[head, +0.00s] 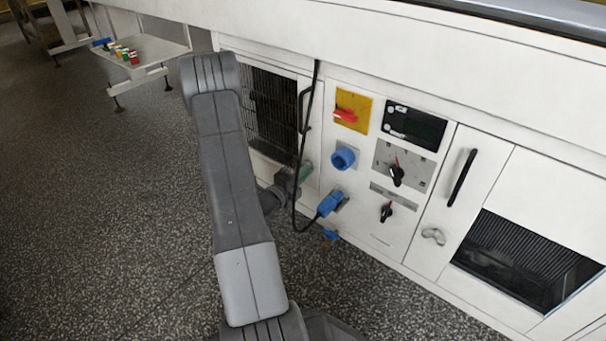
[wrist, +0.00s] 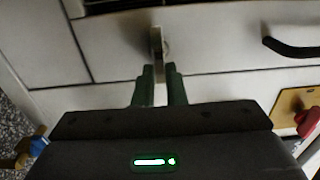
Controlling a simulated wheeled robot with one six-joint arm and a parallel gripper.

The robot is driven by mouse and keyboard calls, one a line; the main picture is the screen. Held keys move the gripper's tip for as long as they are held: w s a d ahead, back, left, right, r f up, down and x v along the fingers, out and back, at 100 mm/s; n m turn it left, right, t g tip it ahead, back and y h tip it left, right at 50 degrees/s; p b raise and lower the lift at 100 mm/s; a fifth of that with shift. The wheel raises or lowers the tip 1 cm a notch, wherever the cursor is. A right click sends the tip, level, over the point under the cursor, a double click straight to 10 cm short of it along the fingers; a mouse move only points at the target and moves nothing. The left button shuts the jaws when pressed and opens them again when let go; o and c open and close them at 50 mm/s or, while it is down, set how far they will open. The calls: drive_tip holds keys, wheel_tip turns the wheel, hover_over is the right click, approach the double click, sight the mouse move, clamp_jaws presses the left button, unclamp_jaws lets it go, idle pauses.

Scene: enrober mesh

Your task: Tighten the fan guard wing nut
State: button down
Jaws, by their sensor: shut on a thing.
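My gripper (wrist: 159,72) has green fingers and is shut on a grey metal wing nut (wrist: 157,42) that stands out from a white panel. The nut sits near the dark grille's corner, and its far end shows past the fingertips. A second grey wing nut (head: 433,236) is on the white door at the right, apart from my gripper.
A black cable (head: 307,150) hangs close beside my gripper down to a blue plug (head: 330,203). The control panel has a red switch (head: 345,115), a blue socket (head: 343,157) and black knobs. A black handle (wrist: 290,48) is near the nut.

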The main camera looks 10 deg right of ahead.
drive_tip(key=c, duration=1.5)
unclamp_jaws()
drive_tip(key=p+v, duration=0.2)
drive_tip(key=v, duration=1.1)
drive_tip(key=shift+s+a+p, duration=0.25)
drive_tip(key=shift+a+p, duration=0.05)
drive_tip(key=shift+p, duration=0.1)
drive_tip(key=shift+d, duration=0.1)
drive_tip(key=b+x, duration=0.2)
drive_tip(key=x, duration=1.1)
drive_tip(key=shift+w+d+b, duration=0.2)
drive_tip(key=shift+w+b, duration=0.1)
drive_tip(key=shift+b, duration=0.1)
